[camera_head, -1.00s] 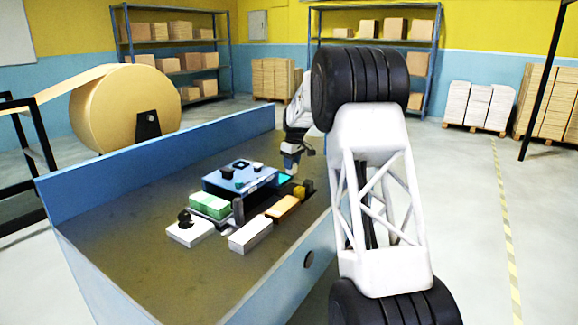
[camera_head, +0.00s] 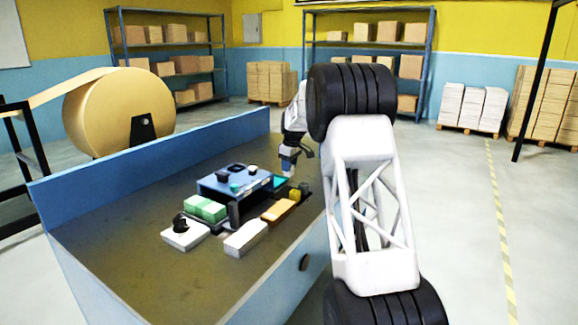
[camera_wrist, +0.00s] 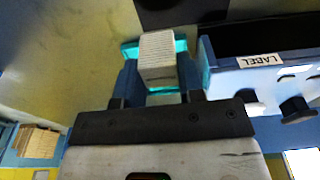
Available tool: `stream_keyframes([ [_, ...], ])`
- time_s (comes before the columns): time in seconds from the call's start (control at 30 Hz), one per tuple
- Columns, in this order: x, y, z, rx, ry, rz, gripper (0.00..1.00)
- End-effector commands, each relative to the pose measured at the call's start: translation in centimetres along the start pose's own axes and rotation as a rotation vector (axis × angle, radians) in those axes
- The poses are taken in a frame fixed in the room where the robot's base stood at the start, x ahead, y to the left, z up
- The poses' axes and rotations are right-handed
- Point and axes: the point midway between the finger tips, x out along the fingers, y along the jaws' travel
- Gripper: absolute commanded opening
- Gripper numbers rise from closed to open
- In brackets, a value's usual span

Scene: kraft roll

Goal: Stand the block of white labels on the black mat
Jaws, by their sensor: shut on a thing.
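The block of white labels (camera_wrist: 158,58) is between the two fingers of my gripper (camera_wrist: 158,72) in the wrist view, its printed lines facing the camera. My gripper is shut on it. A teal tray (camera_wrist: 129,52) shows behind and around the block; I cannot tell how far the block is above it. A flat black patch (camera_wrist: 182,14), which looks like the black mat, lies beyond the block at the top edge, partly cut off. In the head view my gripper (camera_head: 289,168) is at the far right of the bench; the block is too small to make out clearly.
A blue box (camera_wrist: 262,72) marked LABEL stands close right of my gripper; it also shows in the head view (camera_head: 235,183). Green blocks (camera_head: 205,208), a white block (camera_head: 245,238) and an orange block (camera_head: 278,211) lie nearer. The bench's left side is clear.

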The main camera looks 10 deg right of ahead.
Motion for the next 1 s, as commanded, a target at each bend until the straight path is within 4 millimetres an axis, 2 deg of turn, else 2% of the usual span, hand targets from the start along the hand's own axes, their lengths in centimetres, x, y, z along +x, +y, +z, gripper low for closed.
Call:
stream_keyframes([
  [0.8,4.5,0.0,0.6,0.0,-0.001,-0.001,0.12],
  [1.0,5.0,0.0,0.6,0.0,0.0,0.0,0.12],
])
